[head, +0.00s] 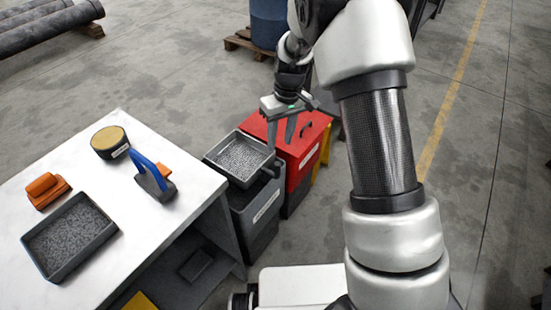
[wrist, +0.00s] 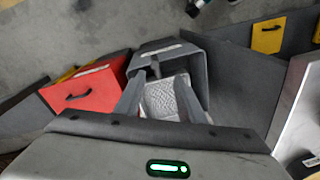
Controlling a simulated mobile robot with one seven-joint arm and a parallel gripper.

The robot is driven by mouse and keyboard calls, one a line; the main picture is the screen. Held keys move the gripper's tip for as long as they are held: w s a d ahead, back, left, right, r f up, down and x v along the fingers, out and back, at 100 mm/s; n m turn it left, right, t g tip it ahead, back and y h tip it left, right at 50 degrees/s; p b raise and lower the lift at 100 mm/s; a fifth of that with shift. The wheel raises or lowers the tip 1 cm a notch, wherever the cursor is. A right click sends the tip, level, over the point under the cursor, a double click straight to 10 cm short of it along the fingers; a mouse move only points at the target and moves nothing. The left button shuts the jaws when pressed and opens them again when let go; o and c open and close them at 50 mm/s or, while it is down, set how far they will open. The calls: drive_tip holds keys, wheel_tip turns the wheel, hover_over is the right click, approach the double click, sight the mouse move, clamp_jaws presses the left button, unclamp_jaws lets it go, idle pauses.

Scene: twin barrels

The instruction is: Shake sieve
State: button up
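The sieve (head: 243,157) is a square grey frame with a speckled grey, mesh-like inside. It rests on top of the dark grey bin (head: 254,212), which has a white label. A dark stub, perhaps its handle, shows at its right edge. My gripper (head: 281,140) is open, with its fingers pointing down near the sieve's far right corner. In the wrist view the sieve (wrist: 172,97) shows between and beyond the spread fingers (wrist: 160,76), and a dark upright part stands near the tips. I see nothing clamped; contact with the sieve is unclear.
A red bin (head: 300,150) with a black handle stands right behind the grey bin, with a yellow one partly hidden beyond. The white table (head: 150,210) at left holds a gravel tray (head: 68,240), an orange block, a blue-handled tool and a round tan-topped container. Floor at right is clear.

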sight(274, 174)
drive_tip(key=s+d+f+m+t+y, duration=0.1)
drive_tip(key=d+m, duration=0.1)
drive_tip(key=m, duration=1.3)
drive_tip(key=s+d+m+t+y, duration=0.1)
drive_tip(key=d+m+y, duration=0.1)
drive_tip(key=m, duration=1.2)
drive_tip(key=b+x, duration=0.1)
drive_tip(key=x, duration=0.4)
drive_tip(key=b+x, duration=0.1)
drive_tip(key=x, duration=0.5)
drive_tip(key=w+b+x, duration=0.1)
drive_tip(key=b+x, duration=0.1)
drive_tip(key=x, duration=0.4)
drive_tip(key=shift+d, duration=0.15)
drive_tip(key=shift+c, duration=0.2)
